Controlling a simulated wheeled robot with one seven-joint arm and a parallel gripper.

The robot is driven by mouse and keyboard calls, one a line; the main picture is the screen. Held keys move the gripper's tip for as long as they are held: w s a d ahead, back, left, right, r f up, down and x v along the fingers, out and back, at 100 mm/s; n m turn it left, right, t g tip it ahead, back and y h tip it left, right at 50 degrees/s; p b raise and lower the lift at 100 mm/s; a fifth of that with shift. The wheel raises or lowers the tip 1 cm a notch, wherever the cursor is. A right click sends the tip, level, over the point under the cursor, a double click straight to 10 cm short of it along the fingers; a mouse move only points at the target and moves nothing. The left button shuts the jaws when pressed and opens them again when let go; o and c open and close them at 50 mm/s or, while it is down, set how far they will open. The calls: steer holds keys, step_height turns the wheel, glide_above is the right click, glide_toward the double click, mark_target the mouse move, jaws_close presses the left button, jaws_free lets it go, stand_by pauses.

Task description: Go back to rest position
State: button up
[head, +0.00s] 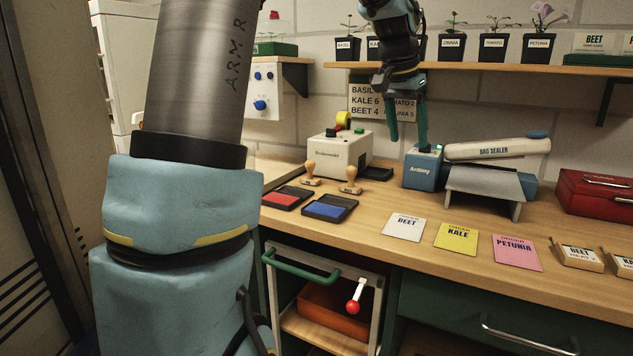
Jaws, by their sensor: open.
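My gripper (407,122) hangs in the upper middle of the head view, fingers pointing down. Its two green fingers are spread apart with nothing between them. It is in front of the shelf and the wall sign, above the back of the workbench (375,223). My arm rises large on the left.
The shelf (480,70) holds several potted seedlings. Stamps, a red ink pad (287,197), a blue ink pad (330,208), order cards (456,236) and seed packets (577,253) lie on the bench. A red toolbox (597,192) is at right. A cart (325,295) stands below.

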steer(key=s+a+f+n+y+p, duration=0.1)
steer(key=s+a+f+n, duration=0.1)
steer(key=s+a+f, duration=0.3)
steer(key=s+a+f+n+p, duration=0.2)
steer(key=s+a+f, duration=0.3)
steer(key=a, duration=0.7)
steer(key=s+a+f+n+y+p, duration=0.1)
steer(key=s+a+f+n, duration=0.3)
steer(key=a, duration=0.5)
steer(key=shift+s+f+g+y+p, duration=0.3)
steer(key=shift+s+f+g+p, duration=0.1)
steer(key=shift+s+f+p, duration=0.35)
